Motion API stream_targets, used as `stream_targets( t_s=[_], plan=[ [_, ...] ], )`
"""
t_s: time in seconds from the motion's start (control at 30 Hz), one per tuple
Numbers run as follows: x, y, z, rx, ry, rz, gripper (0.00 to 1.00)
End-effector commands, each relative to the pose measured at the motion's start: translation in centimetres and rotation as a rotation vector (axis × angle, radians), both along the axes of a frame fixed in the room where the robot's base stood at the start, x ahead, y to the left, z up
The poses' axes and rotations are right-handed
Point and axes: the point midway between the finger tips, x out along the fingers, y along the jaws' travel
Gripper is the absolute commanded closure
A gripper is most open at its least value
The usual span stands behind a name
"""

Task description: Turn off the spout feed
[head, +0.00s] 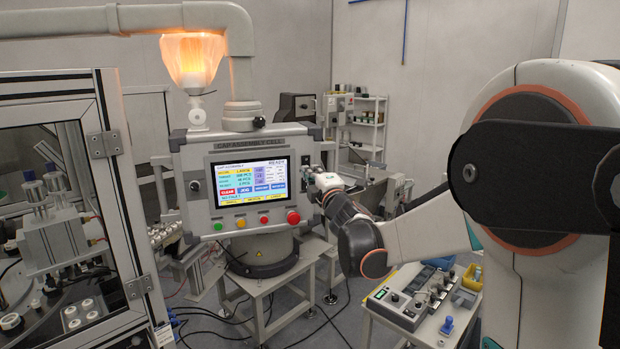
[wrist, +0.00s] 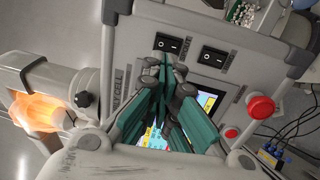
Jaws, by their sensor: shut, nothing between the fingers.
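The control panel (head: 248,180) stands on a pedestal with a lit touchscreen (head: 250,181) on its face. In the head view my gripper (head: 322,182) is at the panel's right side.
A red mushroom button (head: 293,217) and several smaller buttons line the panel's lower edge. A glowing lamp-like funnel (head: 193,62) hangs above left. A glazed machine cabinet (head: 108,150) stands at the left. A cart with a control box (head: 405,300) stands at lower right, with cables on the floor.

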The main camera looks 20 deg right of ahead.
Motion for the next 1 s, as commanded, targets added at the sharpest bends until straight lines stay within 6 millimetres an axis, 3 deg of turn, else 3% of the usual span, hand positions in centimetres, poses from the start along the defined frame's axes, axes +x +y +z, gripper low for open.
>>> stream_targets(
  t_s=[0.2, 0.4, 1.0],
  plan=[
    [3.6, -0.2, 0.6, 0.000, 0.000, 0.001, 1.00],
    [5.3, -0.4, 0.7, 0.000, 0.000, 0.001, 1.00],
    [6.3, -0.5, 0.8, 0.000, 0.000, 0.001, 1.00]
  ],
)
